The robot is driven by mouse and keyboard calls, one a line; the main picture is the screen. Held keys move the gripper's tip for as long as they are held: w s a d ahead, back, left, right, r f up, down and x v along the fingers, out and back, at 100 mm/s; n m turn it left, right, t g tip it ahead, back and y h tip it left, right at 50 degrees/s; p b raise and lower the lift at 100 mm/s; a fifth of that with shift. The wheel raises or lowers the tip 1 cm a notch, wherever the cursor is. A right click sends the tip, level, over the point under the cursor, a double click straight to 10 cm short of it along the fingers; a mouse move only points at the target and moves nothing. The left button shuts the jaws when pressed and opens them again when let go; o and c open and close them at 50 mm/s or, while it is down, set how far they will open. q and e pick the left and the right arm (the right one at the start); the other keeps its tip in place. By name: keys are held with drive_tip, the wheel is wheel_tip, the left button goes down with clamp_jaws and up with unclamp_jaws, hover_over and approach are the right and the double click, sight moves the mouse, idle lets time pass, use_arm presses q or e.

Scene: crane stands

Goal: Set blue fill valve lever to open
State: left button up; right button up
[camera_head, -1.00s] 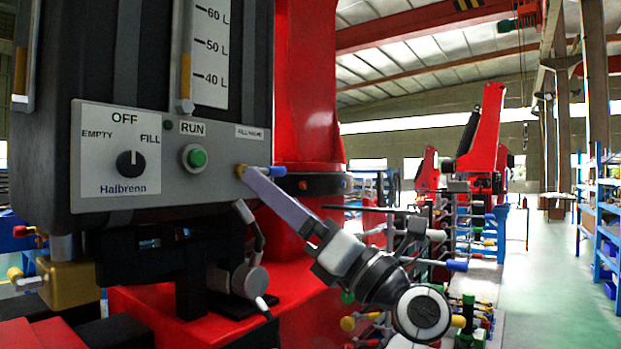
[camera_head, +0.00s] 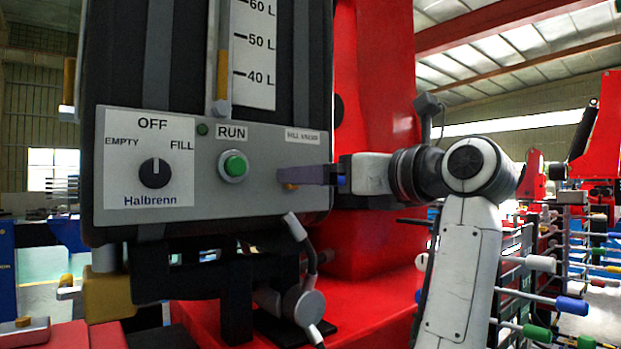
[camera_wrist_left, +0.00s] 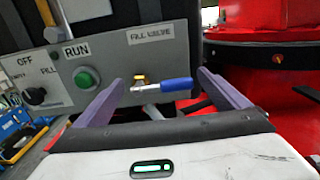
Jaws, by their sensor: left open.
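The blue fill valve lever (camera_wrist_left: 176,85) sticks out to the right from its brass stem (camera_wrist_left: 139,81), under the "FILL VALVE" label in the left wrist view. It lies about level. My left gripper (camera_wrist_left: 160,80) is open, with one purple finger left of the stem and the other near the lever's right end. The lever shows between the fingers; I cannot tell whether they touch it. In the head view my left gripper (camera_head: 285,178) is at the lower right of the grey panel (camera_head: 262,200), and its fingers largely hide the lever. My right gripper is not in view.
The panel also has a black selector knob (camera_head: 155,173) and a green RUN button (camera_head: 235,166). A red column (camera_head: 375,95) stands behind my arm. A grey cable (camera_head: 298,228) hangs below the panel. Racks with coloured handles (camera_head: 570,305) stand at the right.

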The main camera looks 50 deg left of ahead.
use_arm(q)
drive_tip(key=shift+w+a, duration=0.1)
drive_tip(key=shift+a, duration=0.6)
drive_tip(key=c, duration=1.5)
drive_tip(key=shift+c, duration=0.2)
